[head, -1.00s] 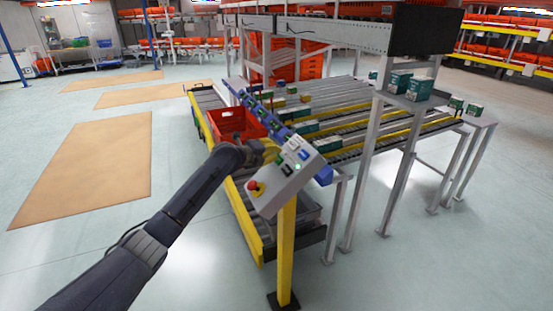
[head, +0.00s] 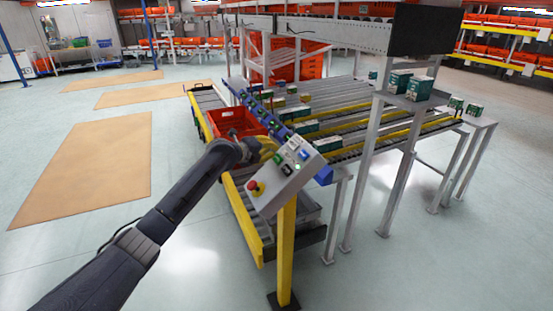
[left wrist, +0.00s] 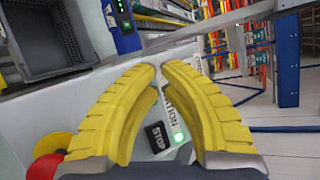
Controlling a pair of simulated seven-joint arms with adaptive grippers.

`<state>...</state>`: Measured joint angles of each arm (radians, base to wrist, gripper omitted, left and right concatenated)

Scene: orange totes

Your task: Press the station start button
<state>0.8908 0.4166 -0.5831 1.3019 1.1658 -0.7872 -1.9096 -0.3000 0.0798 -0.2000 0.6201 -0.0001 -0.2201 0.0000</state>
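The station's grey control box (head: 285,182) sits tilted on a yellow post. Its face carries a red stop knob (head: 255,187), green, blue and black buttons, and a small lit green lamp (head: 297,167). The start button's label cannot be read. My left gripper (head: 272,146) is at the box's upper left edge, its yellow fingers close to the buttons. In the left wrist view the fingers (left wrist: 160,76) are curved, tips together, with nothing between them. Contact cannot be told.
A red tote (head: 226,122) stands on the conveyor behind my left gripper. A roller conveyor with green and white boxes (head: 327,144) lies to the right, with metal posts. Open floor lies to the left.

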